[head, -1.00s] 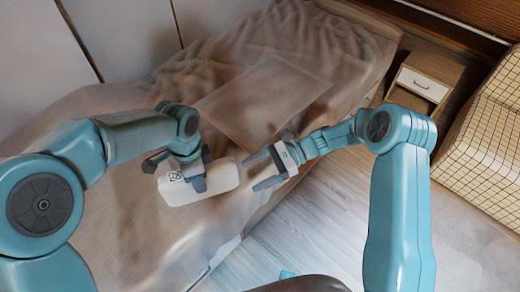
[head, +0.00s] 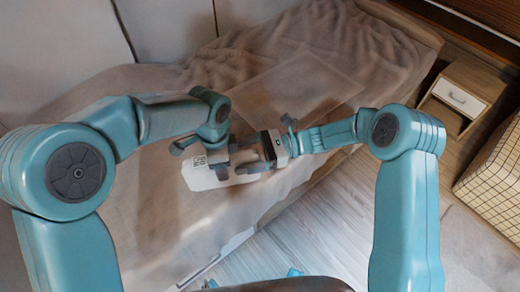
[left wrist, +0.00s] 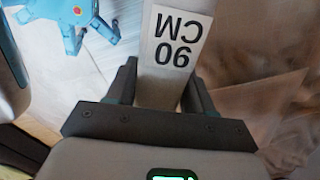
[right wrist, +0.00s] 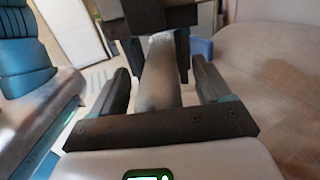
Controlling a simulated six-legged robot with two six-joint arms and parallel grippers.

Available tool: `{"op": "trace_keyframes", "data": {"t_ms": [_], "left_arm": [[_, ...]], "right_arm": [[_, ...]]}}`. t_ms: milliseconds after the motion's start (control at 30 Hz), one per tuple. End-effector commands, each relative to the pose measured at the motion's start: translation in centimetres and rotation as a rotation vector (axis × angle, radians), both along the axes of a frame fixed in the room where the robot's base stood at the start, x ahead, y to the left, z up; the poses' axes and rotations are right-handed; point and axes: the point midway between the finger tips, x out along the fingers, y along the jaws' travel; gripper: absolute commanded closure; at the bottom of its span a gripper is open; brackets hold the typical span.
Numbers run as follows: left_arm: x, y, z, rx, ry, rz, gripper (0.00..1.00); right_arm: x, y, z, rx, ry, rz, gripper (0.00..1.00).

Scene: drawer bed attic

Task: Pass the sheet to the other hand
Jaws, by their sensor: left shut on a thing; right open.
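The sheet (head: 203,180) is a folded white bundle with a printed label, held above the bed. My left gripper (head: 208,160) is shut on it; in the left wrist view the sheet (left wrist: 153,85) runs between the fingers, its label reading "90 CM". My right gripper (head: 254,160) is open at the sheet's right end. In the right wrist view the sheet's end (right wrist: 161,85) lies between the open right fingers, with gaps at both sides. The dark left gripper (right wrist: 150,22) shows just beyond. The grippers partly hide the sheet in the head view.
The bed (head: 190,235) with a rumpled brown cover lies under both arms. A small nightstand (head: 462,97) with a white drawer stands at the right back. A checkered piece of furniture (head: 492,175) is at the right edge. Wooden floor (head: 335,225) is free in front.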

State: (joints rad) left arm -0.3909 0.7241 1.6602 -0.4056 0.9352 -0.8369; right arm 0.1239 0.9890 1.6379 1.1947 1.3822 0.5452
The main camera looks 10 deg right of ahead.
Motion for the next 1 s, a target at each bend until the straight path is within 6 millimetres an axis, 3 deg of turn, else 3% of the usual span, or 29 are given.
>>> {"op": "trace_keyframes", "data": {"t_ms": [367, 467, 600, 633, 700, 733, 1000], "left_arm": [[0.03, -0.01, 0.06, -0.001, -0.001, 0.0, 0.93], [0.03, -0.01, 0.06, -0.001, -0.001, 0.0, 0.93], [-0.02, -0.02, 0.05, 0.0, 0.0, -0.001, 0.93], [-0.04, -0.03, 0.06, 0.0, 0.001, -0.002, 0.44], [-0.04, -0.03, 0.06, 0.0, 0.0, -0.002, 0.22], [-0.03, -0.02, 0.05, 0.0, 0.0, -0.001, 0.18], [0.0, -0.01, 0.1, 0.0, 0.0, 0.0, 0.18]], "right_arm": [[-0.12, 0.86, -0.02, 0.0, 0.001, 0.0, 0.22], [-0.12, 0.85, -0.02, 0.0, 0.001, 0.0, 0.48], [-0.08, 0.84, -0.03, -0.001, 0.0, -0.001, 0.91], [-0.06, 0.83, 0.04, 0.0, -0.001, -0.002, 0.92], [-0.06, 0.83, 0.05, 0.0, -0.001, -0.002, 0.93], [-0.06, 0.82, 0.05, 0.001, -0.001, -0.001, 0.93], [-0.1, 0.82, 0.04, 0.001, 0.0, 0.0, 0.93]]}}
